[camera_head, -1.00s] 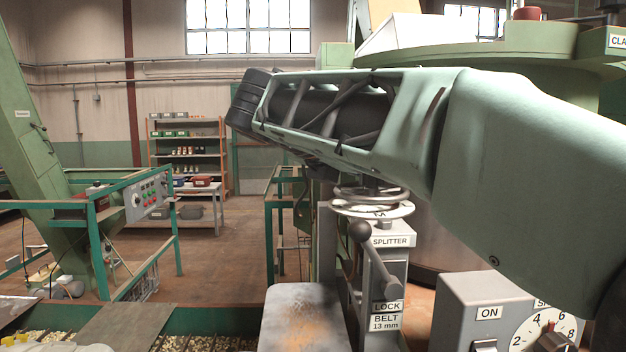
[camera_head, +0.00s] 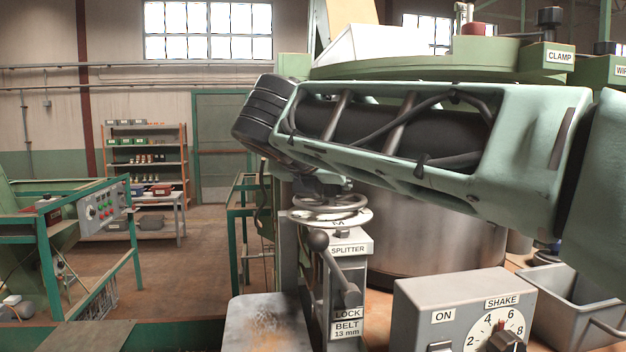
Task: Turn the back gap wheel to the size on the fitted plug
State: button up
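A metal handwheel (camera_head: 329,203) sits above a white dial ring (camera_head: 352,219) on the grey post labelled SPLITTER (camera_head: 349,249). A letter M shows on the front of the dial; other marks are hidden or too small to read. I cannot tell whether this is the back gap wheel. My arm crosses above the wheel from the right. Its black ribbed end (camera_head: 262,112) is at the upper left. Dark parts beneath the arm are close above the wheel, but my gripper cannot be made out clearly, nor whether it touches. No fitted plug can be identified.
A ball-knobbed lever (camera_head: 334,268) stands by the LOCK label, above a BELT 13 mm label. A control box (camera_head: 418,303) marked ON and SHAKE is at front right, beside a grey tray (camera_head: 577,305). A large round machine (camera_head: 430,232) stands behind. Open floor lies left.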

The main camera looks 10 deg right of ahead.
jog(key=o, duration=1.2)
jog(key=v, duration=1.2)
